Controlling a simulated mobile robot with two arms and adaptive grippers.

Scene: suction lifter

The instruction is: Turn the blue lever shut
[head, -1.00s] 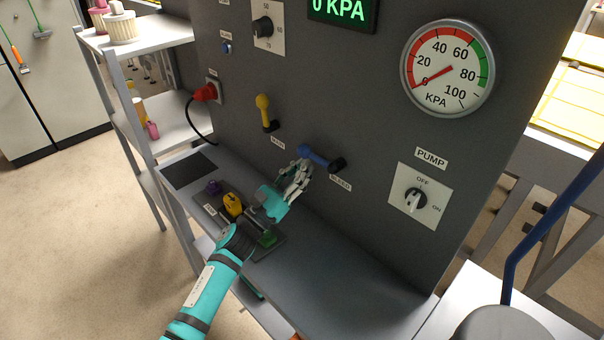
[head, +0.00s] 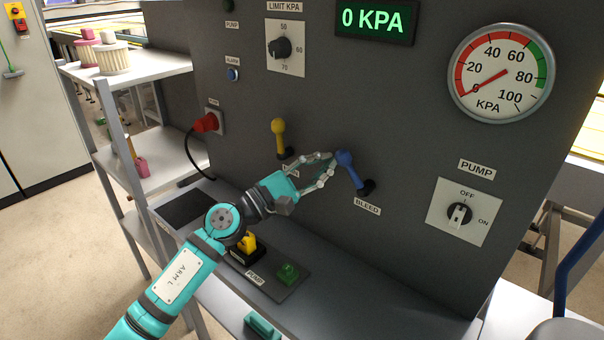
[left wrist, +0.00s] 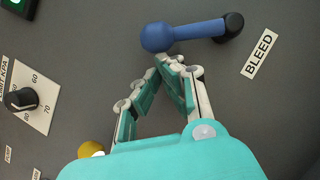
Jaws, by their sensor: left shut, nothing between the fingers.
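The blue lever (head: 348,166) is on the dark panel above the BLEED label (head: 367,206). Its knob points up and left from a black pivot, tilted from upright. In the left wrist view the lever (left wrist: 195,31) lies across the top, with its round knob at the left end. My left gripper (head: 331,162) is shut and empty, its fingertips beside the left side of the knob. In the left wrist view the fingertips (left wrist: 172,63) come together just below the knob; I cannot tell whether they touch it. My right gripper is not in view.
A yellow lever (head: 279,136) stands nearly upright, left of the blue one and close to my left fingers. The pump knob (head: 459,214), gauge (head: 500,74) and 0 KPA display (head: 374,22) are on the same panel. A ledge with a green button (head: 288,273) lies below.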

